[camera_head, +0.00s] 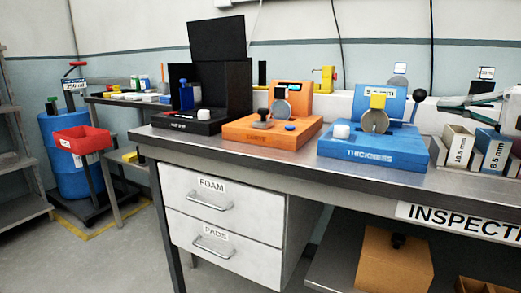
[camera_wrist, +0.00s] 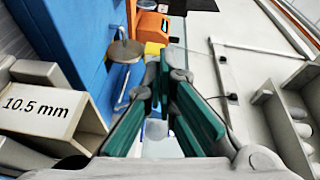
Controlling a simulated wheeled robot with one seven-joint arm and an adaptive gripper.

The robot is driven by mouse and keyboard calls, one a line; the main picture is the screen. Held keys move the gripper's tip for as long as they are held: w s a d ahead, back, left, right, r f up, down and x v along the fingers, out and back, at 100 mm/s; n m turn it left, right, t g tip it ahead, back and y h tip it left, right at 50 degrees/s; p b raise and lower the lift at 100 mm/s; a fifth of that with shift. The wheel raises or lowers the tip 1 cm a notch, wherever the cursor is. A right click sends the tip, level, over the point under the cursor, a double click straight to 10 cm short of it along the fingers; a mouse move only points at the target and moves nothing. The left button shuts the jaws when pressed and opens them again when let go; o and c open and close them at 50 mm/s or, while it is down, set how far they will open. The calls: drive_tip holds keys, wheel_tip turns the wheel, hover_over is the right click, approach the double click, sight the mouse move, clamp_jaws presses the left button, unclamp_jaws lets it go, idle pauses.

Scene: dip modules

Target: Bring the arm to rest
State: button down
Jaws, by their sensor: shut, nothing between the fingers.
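My gripper (camera_head: 447,104) comes in from the right edge of the head view, above the right part of the metal bench (camera_head: 345,178). In the wrist view my gripper (camera_wrist: 158,72) has its two green-padded fingers meeting at the tips, shut with nothing between them. In the head view the fingertips are to the right of the blue THICKNESS station (camera_head: 372,155) and above the bins (camera_head: 458,147). The rest of my arm is mostly outside the head view.
An orange gauge station (camera_head: 265,130) and a black open box (camera_head: 190,122) stand farther left on the bench. The 10.5 mm bin (camera_wrist: 40,107) is close at left in the wrist view. Drawers (camera_head: 220,232) are below. Floor at front left is clear.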

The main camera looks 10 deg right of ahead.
drive_tip(key=s+a+f+n+g+y, duration=0.1)
drive_tip(key=s+a+f+g, duration=0.15)
drive_tip(key=a, duration=0.65)
drive_tip(key=s+a+f+n+g, duration=0.15)
drive_tip(key=a+g, duration=0.25)
drive_tip(key=a, duration=0.5)
drive_tip(key=s+a+f+n+g+h, duration=0.25)
drive_tip(key=s+a+f+g, duration=0.4)
drive_tip(key=s+a, duration=0.4)
drive_tip(key=s+d+f+n+g+h, duration=0.1)
drive_tip(key=s+f+n+h, duration=0.3)
drive_tip(key=s+f+h, duration=0.7)
drive_tip(key=s+r+t+y+p, duration=0.1)
drive_tip(key=s+r+t+p, duration=0.1)
drive_tip(key=r+p, duration=1.5)
drive_tip(key=s+d+r+t+y+p, duration=0.1)
drive_tip(key=s+r+t+p, duration=0.1)
drive_tip(key=r+p, duration=1.5)
drive_tip(key=shift+s+r+n, duration=0.4)
drive_tip(key=shift+s+r, duration=0.05)
drive_tip(key=shift+r, duration=0.15)
drive_tip(key=shift+y, duration=0.25)
